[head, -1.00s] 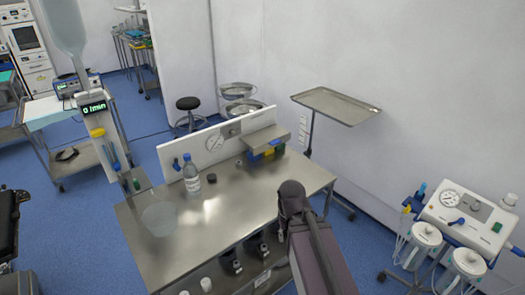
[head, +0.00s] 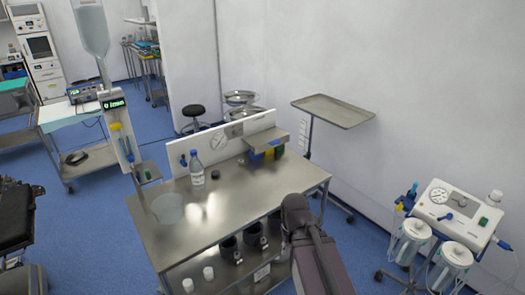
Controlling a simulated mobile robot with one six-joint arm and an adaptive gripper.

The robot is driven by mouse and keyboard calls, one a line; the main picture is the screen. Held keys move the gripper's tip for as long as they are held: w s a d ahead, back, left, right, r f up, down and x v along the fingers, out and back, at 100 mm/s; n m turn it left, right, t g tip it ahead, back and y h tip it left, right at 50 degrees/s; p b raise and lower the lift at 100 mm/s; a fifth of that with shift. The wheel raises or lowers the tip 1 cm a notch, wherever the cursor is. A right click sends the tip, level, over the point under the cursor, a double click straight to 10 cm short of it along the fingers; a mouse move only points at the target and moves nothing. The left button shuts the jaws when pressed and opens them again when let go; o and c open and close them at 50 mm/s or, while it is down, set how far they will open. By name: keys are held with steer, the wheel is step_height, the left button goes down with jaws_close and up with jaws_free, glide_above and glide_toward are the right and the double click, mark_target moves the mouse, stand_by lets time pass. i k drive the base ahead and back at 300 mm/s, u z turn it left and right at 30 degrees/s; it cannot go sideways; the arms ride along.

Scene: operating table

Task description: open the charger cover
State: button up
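A small unit with a flat grey metal top (head: 266,140) stands at the back right of the steel table (head: 225,218), against the white upright panel. It looks most like the charger cover, but I cannot tell for sure. Blue, yellow and green parts (head: 267,153) show below its front edge. The grey top lies flat over them. My arm rises from the bottom, right of the table's front edge, and nothing of it touches the unit in this view.
A water bottle (head: 196,169), a small dark cap (head: 234,190) and a clear round dish (head: 168,208) stand on the table. Black mugs (head: 256,235) are on the lower shelf. A tray stand (head: 333,110) is behind right; a suction unit (head: 455,212) is at right. The table's front middle is clear.

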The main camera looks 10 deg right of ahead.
mark_target(264, 140)
steer(key=k, duration=0.3)
steer(key=z, duration=0.25)
steer(key=i, duration=0.9)
steer(key=z, duration=0.85)
